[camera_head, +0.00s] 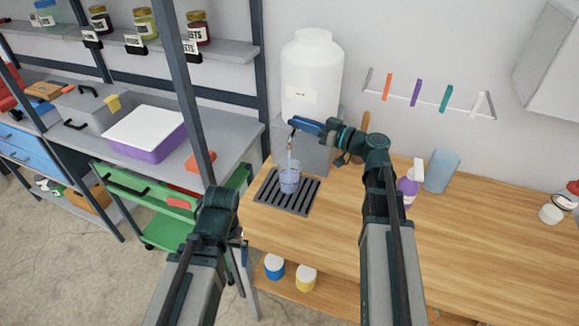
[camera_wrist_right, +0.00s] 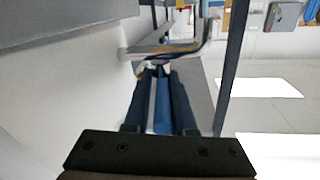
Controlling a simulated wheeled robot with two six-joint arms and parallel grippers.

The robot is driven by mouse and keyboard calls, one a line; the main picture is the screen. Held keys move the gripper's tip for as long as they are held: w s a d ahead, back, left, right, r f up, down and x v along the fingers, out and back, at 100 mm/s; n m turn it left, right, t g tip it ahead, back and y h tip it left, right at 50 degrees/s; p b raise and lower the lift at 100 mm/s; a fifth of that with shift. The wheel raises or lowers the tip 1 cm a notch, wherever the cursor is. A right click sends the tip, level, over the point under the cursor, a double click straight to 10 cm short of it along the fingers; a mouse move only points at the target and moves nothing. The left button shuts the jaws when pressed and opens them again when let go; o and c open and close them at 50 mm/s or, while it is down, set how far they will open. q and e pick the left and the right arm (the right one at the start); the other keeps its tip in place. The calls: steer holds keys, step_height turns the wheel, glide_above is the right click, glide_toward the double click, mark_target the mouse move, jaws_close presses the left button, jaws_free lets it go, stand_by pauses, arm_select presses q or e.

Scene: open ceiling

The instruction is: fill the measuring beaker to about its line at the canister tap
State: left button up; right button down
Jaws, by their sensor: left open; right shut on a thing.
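The white canister (camera_head: 312,75) stands on a grey block against the wall. My right gripper (camera_head: 306,126) is at the tap, shut on its blue lever. In the right wrist view, the blue tap lever (camera_wrist_right: 162,112) lies between the fingers, with the silver tap spout (camera_wrist_right: 172,48) beyond. A thin water stream (camera_head: 290,150) runs down from the tap into the measuring beaker (camera_head: 289,179). The clear, bluish beaker stands upright on the dark drain grate (camera_head: 302,198). Its line and water level are too small to tell. My left arm is low at the left; its fingers are hidden.
A purple spray bottle (camera_head: 408,185) and a bluish cylinder (camera_head: 441,170) stand right of my right arm. The wooden counter (camera_head: 480,245) is clear at the front right. A green cart (camera_head: 150,195) and grey bench (camera_head: 225,140) are at the left.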

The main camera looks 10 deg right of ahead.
steer(key=shift+s+a+f, duration=0.1)
steer(key=shift+s+a, duration=0.1)
steer(key=shift+s, duration=0.05)
steer(key=shift+w+d+n+g+y, duration=0.2)
steer(key=shift+w+n+g+y, duration=0.15)
steer(key=shift+n+g+y, duration=0.35)
steer(key=shift+g, duration=0.4)
steer(key=shift+s+n+g+y, duration=0.15)
steer(key=shift+n+g+y, duration=0.35)
steer(key=shift+n+g, duration=0.1)
steer(key=c, duration=0.6)
jaws_free()
steer(key=shift+a, duration=0.1)
steer(key=shift+s+d, duration=0.1)
steer(key=shift+d, duration=0.25)
steer(key=v, duration=1.3)
steer(key=shift+s, duration=0.1)
